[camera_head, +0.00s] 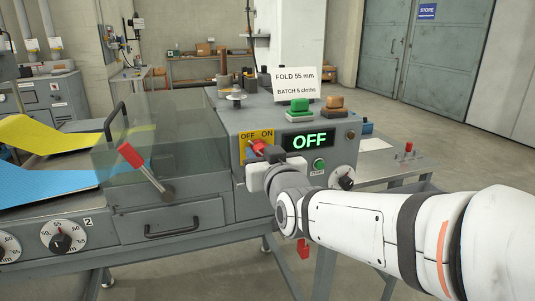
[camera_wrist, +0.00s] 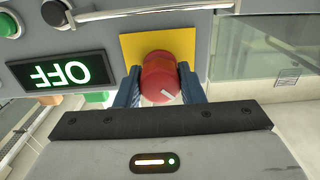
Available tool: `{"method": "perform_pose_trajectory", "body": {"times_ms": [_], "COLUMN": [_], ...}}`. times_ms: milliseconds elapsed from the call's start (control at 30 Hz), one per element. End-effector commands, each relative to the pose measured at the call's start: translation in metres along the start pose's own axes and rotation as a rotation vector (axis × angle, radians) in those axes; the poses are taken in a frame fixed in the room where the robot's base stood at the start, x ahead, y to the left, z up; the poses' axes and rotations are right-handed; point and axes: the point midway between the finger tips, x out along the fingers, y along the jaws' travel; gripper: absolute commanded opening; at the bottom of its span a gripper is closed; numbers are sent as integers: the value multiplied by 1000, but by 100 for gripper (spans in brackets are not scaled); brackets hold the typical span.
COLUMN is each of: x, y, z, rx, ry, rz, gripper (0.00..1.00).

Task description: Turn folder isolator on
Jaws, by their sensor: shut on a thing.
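The isolator is a red rotary knob (camera_wrist: 161,78) on a yellow plate (camera_head: 249,141) marked OFF and ON, on the grey folder's control face. In the wrist view the plate (camera_wrist: 131,47) shows behind the knob. My gripper (camera_wrist: 160,88) is shut on the red knob, with one dark blue finger on each side. In the head view my gripper (camera_head: 265,158) covers part of the plate, and the knob (camera_head: 257,147) shows at its upper left. A white mark is on the knob. The display (camera_head: 308,140) reads OFF in green; it also shows upside down in the wrist view (camera_wrist: 62,73).
A green START button (camera_head: 319,164) and a dial (camera_head: 342,177) sit right of my gripper. A red-handled lever (camera_head: 145,170) and a clear guard (camera_head: 165,130) are at left. A card (camera_head: 296,83) reading FOLD 55 mm, BATCH 5 cloths stands on top.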

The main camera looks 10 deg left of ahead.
Motion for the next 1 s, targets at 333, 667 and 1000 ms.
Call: {"method": "perform_pose_trajectory", "body": {"times_ms": [333, 667, 1000], "x": [0, 0, 0], "y": [-2, 0, 0], "z": [1, 7, 8], "rx": [16, 190, 506], "ry": [1, 0, -2], "rz": [-2, -1, 0], "gripper": [12, 12, 12]}}
